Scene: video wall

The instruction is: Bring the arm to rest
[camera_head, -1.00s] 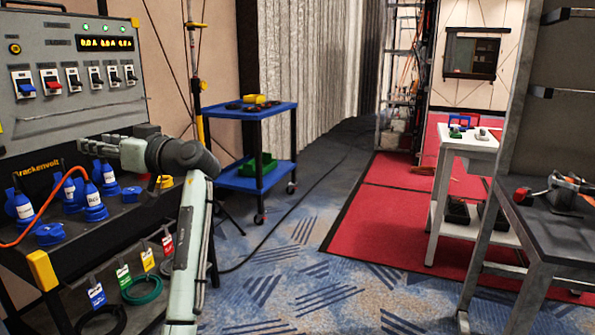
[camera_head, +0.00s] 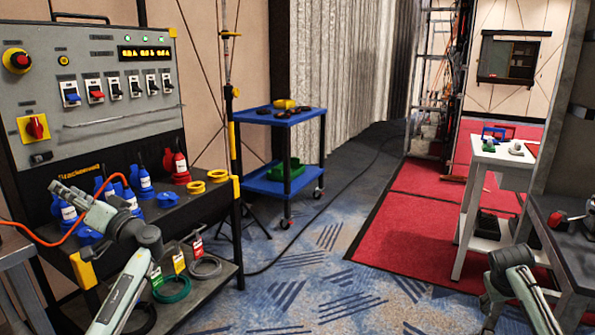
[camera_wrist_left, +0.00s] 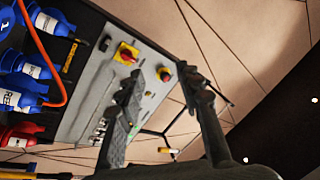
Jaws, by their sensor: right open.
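My left arm (camera_head: 122,292) rises from the bottom left, bent at a grey-green joint. Its left gripper (camera_head: 66,192) reaches left in front of the power panel's shelf, near the blue connectors (camera_head: 66,207). In the left wrist view the two dark fingers of the left gripper (camera_wrist_left: 163,85) stand apart with nothing seen held between them. My right arm (camera_head: 512,258) shows at the lower right, bent downward beside the dark workbench. The right gripper (camera_head: 488,305) is low there, open, its fingertips not clearly seen.
The power panel (camera_head: 98,110) has switches and red knobs. Red connectors (camera_head: 177,165) and an orange cable (camera_head: 55,238) are close to my left arm.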

